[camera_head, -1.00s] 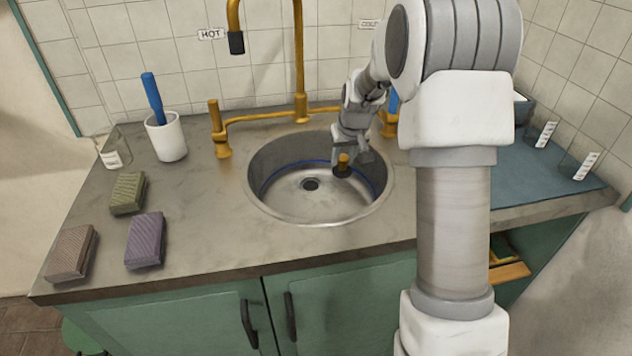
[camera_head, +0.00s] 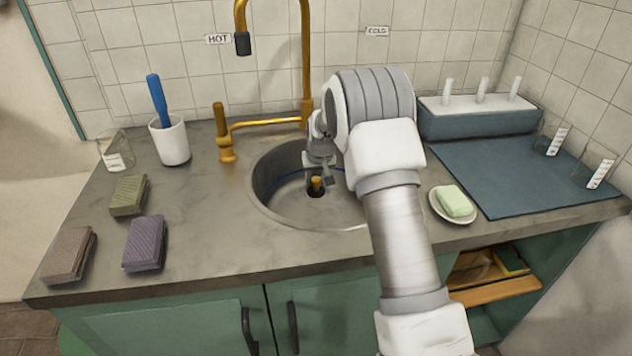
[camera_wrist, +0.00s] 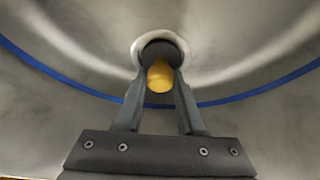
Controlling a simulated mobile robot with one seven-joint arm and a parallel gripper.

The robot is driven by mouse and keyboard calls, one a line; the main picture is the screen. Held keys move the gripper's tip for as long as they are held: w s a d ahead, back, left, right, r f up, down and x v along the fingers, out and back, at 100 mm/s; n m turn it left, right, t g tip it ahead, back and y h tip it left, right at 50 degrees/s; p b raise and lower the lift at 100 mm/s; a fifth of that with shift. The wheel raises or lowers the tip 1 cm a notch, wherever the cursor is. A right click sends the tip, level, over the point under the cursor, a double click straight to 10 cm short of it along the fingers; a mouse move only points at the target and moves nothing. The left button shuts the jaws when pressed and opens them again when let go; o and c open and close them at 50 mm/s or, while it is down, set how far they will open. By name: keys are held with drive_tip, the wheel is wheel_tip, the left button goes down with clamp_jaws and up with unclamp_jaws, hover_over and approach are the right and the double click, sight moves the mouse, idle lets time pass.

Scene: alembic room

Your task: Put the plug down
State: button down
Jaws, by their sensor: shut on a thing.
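The plug (camera_wrist: 160,76) has a yellow grip and a dark round base. My gripper (camera_wrist: 159,88) is shut on its yellow grip in the wrist view. The dark base lines up with the pale ring of the drain (camera_wrist: 139,50); I cannot tell whether it is seated or just above it. In the head view the plug (camera_head: 316,184) is over the middle of the round metal sink (camera_head: 285,213), below my gripper (camera_head: 320,176). The drain is hidden there by the plug. A blue line runs around the sink wall.
A brass tap (camera_head: 305,70) rises behind the sink. Several sponges (camera_head: 145,243) and a white cup (camera_head: 170,141) with a blue-handled tool stand left. A soap dish (camera_head: 452,205) and blue mat (camera_head: 530,172) lie right. Beakers stand near both ends of the counter.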

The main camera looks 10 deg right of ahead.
drive_tip(key=shift+f, duration=0.15)
drive_tip(key=c, duration=0.5)
unclamp_jaws()
